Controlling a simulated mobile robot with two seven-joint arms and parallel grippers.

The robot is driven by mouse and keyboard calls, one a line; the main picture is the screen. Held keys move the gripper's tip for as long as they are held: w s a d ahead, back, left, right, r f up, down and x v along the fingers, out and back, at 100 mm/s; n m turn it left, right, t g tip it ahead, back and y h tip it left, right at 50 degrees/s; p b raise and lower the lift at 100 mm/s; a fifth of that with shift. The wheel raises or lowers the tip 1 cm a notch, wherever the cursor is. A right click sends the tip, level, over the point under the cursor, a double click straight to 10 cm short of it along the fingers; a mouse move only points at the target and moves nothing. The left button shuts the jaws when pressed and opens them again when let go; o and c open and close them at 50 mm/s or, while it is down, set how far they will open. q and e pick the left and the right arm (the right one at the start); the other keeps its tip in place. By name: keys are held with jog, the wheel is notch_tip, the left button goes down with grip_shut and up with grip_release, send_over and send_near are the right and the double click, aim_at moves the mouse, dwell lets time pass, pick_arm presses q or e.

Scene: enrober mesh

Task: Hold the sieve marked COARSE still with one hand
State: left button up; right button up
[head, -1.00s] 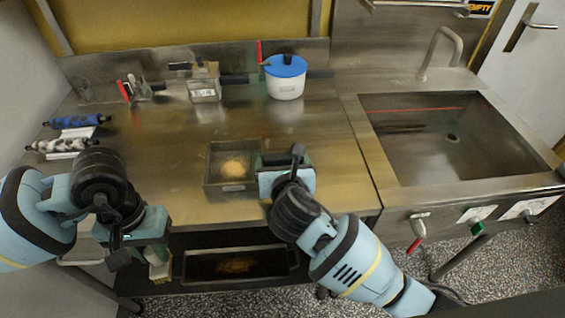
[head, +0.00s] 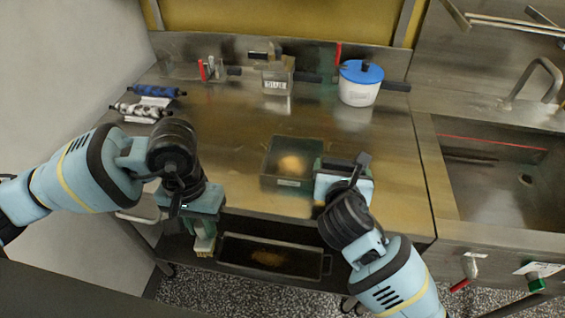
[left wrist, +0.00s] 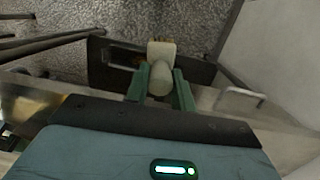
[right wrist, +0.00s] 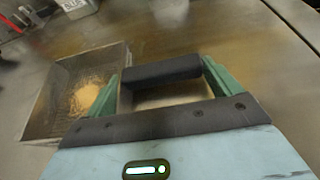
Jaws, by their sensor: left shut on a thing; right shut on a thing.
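A square metal sieve (head: 268,172) with a mound of yellow crumbs (head: 291,165) sits on the steel counter near its front edge. It also shows in the right wrist view (right wrist: 53,93). The small marking on its front is too small to read. My right gripper (head: 340,168) is at its right side, shut on a dark bar handle (right wrist: 161,71). My left gripper (head: 203,222) is in front of the counter edge, apart from the sieve. It is shut on a pale, blunt-ended object (left wrist: 160,76), perhaps a brush, which points down.
A dark tray (head: 318,265) with crumbs lies on the shelf below. At the back stand a second metal box (head: 277,82) with an unreadable label and a white pot with a blue lid (head: 358,92). Two rollers (head: 142,110) lie at left. A sink is at right.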

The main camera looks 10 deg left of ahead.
pick_arm(q)
jog(key=w+d+r, duration=0.6)
jog(key=d+r, duration=0.1)
jog(key=d, duration=0.2)
jog(key=w+d+r+m, duration=0.1)
jog(key=w+r, duration=0.2)
jog(key=w, duration=0.4)
jog(key=w+d+r+t, duration=0.1)
jog(key=w+d+r, duration=0.1)
jog(key=w, duration=0.6)
jog(key=shift+d+r+m, duration=0.3)
jog(key=shift+r+m, duration=0.1)
jog(key=shift+r, duration=0.25)
jog(key=shift+f, duration=4.1)
jog(key=shift+f, duration=0.4)
jog(key=shift+d, duration=0.1)
jog(key=shift+d+r, duration=0.1)
jog(key=shift+d, duration=0.8)
